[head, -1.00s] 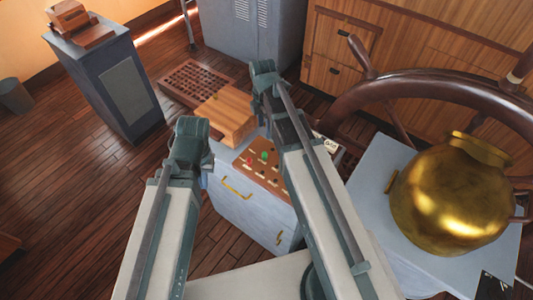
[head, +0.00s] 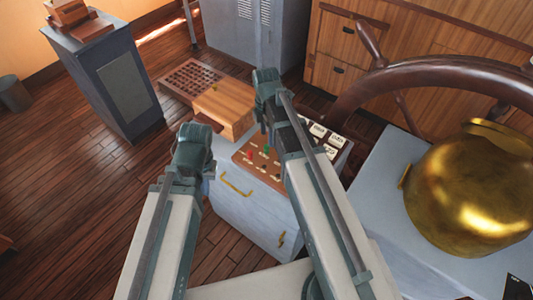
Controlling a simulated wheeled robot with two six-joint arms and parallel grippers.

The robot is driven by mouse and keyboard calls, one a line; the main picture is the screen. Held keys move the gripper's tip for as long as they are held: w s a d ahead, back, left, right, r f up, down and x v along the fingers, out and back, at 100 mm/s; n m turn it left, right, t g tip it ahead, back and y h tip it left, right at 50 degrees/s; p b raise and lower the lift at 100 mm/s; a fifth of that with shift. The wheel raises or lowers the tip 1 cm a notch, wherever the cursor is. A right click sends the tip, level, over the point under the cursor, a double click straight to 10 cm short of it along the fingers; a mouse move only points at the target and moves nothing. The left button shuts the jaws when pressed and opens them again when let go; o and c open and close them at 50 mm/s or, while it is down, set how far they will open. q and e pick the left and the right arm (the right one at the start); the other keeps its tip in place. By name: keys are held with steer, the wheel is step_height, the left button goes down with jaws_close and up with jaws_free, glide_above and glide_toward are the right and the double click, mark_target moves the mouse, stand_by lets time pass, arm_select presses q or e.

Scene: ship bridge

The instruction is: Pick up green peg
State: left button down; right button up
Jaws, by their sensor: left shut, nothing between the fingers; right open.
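The small green peg (head: 266,149) stands in a brown peg board (head: 258,166) on top of a grey-blue cabinet with brass handles. My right gripper (head: 268,125) is above the far side of the board, close to the green peg in the picture. Its fingers point down and are partly hidden by the wrist; it is open and holds nothing visible. My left gripper (head: 197,165) is at the left of the board, apart from the peg, shut and empty. Its fingertips are mostly hidden behind its wrist.
A wooden box (head: 225,108) sits behind the board, with a brown grid (head: 192,84) beyond it. White label cards (head: 325,140) lie right of my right arm. A brass pot (head: 470,195) and a ship's wheel (head: 430,82) stand at the right. Open floor lies left.

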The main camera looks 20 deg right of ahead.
mark_target(266, 145)
steer(key=f+b, duration=0.5)
steer(key=shift+s+a+f, duration=0.15)
steer(key=shift+s+a, duration=0.1)
steer(key=shift+s, duration=0.15)
jaws_close()
